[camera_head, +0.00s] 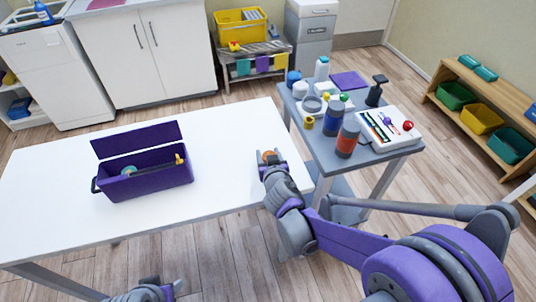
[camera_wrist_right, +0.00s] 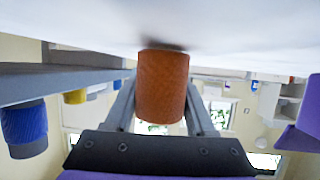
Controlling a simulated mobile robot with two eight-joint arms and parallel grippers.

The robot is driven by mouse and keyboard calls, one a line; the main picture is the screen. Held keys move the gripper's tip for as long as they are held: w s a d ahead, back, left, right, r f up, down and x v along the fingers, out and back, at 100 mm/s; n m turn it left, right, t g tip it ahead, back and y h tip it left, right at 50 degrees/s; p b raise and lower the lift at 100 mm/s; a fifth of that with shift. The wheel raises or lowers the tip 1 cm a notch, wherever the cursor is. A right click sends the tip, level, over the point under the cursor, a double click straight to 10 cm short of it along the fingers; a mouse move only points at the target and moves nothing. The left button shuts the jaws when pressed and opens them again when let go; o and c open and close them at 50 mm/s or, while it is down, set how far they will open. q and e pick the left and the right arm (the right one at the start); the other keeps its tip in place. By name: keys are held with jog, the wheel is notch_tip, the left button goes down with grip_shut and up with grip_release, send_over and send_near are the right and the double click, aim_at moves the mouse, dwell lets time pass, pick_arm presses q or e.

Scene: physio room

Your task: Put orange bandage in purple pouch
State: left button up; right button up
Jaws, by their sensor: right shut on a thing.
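The purple pouch (camera_head: 145,188) sits on the white table with its lid raised at the back. A teal roll and a small yellow thing show inside it. My right gripper (camera_head: 270,160) is at the table's right end, to the right of the pouch. It is shut on the orange bandage (camera_wrist_right: 162,88), an upright roll between the fingers, at or very close to the table top. A purple edge, probably the pouch, shows in the wrist view (camera_wrist_right: 310,118). My left gripper (camera_head: 160,292) shows only partly at the bottom edge; its fingers are unclear.
The white table (camera_head: 60,205) is clear between gripper and pouch. A grey side table (camera_head: 378,158) on the right holds bottles, a blue roll (camera_head: 332,118), an orange-and-grey roll (camera_head: 348,138) and a white box (camera_head: 392,130). Shelves with bins stand far right.

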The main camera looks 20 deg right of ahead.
jog(key=shift+f, duration=0.2)
jog(key=o, duration=1.3)
jog(key=shift+o, duration=0.2)
